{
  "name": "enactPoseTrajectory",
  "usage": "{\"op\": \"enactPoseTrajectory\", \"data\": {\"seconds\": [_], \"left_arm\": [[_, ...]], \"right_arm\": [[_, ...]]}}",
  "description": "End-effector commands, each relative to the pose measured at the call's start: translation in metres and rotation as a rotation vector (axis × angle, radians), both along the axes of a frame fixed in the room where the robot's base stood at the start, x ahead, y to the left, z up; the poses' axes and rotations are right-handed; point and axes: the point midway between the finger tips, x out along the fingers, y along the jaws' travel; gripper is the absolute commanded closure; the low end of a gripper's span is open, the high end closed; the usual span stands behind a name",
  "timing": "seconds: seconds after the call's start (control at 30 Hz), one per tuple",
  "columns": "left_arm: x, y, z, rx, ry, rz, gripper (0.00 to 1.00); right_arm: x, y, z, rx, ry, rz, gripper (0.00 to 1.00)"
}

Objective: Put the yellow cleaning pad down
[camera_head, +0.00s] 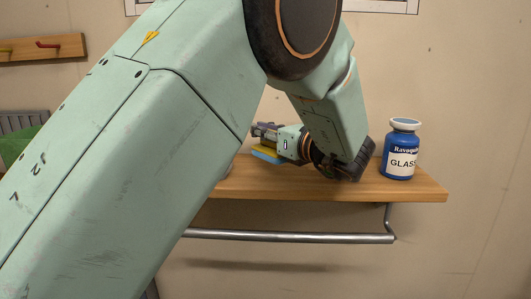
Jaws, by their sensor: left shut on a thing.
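The yellow cleaning pad (268,149) shows as a small yellow strip with a blue layer at its lower side, just above the wooden shelf. My left gripper (262,132) is at the pad and shut on it, pointing left. My left arm comes in from the left and hides part of the shelf and whatever lies behind the arm. I cannot tell whether the pad touches the shelf. My right gripper is not in view.
The wooden shelf (420,191) has a blue bottle with a white lid (400,150) at its right end. A metal rail (300,237) runs below. A wooden hook rack (40,48) and a green thing (18,143) are at the left.

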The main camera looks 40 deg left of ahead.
Motion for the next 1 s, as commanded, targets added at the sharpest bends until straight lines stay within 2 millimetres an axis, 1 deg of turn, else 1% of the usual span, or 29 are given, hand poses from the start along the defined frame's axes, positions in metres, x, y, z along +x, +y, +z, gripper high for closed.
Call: {"op": "enactPoseTrajectory", "data": {"seconds": [0.17, 0.3, 0.37, 0.63, 0.83, 0.87, 1.0], "left_arm": [[0.001, -0.001, -0.012, 0.002, 0.000, 0.000, 1.00], [0.002, -0.001, -0.033, 0.001, 0.001, 0.000, 1.00], [0.003, -0.001, -0.040, 0.001, 0.001, 0.000, 1.00], [0.004, -0.001, -0.040, 0.001, -0.002, 0.000, 1.00], [0.004, -0.001, -0.044, 0.001, -0.002, 0.000, 1.00], [0.004, -0.001, -0.044, 0.000, -0.001, 0.000, 0.80], [0.004, -0.001, -0.043, 0.000, -0.001, 0.000, 0.68]], "right_arm": [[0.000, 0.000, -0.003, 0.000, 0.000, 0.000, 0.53], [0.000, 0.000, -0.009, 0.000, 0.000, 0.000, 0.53], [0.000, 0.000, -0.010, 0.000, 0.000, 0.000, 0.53], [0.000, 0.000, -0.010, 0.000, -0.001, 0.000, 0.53], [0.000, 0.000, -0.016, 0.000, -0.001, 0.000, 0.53], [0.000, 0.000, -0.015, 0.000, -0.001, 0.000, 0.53], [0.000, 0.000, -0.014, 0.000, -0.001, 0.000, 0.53]]}}
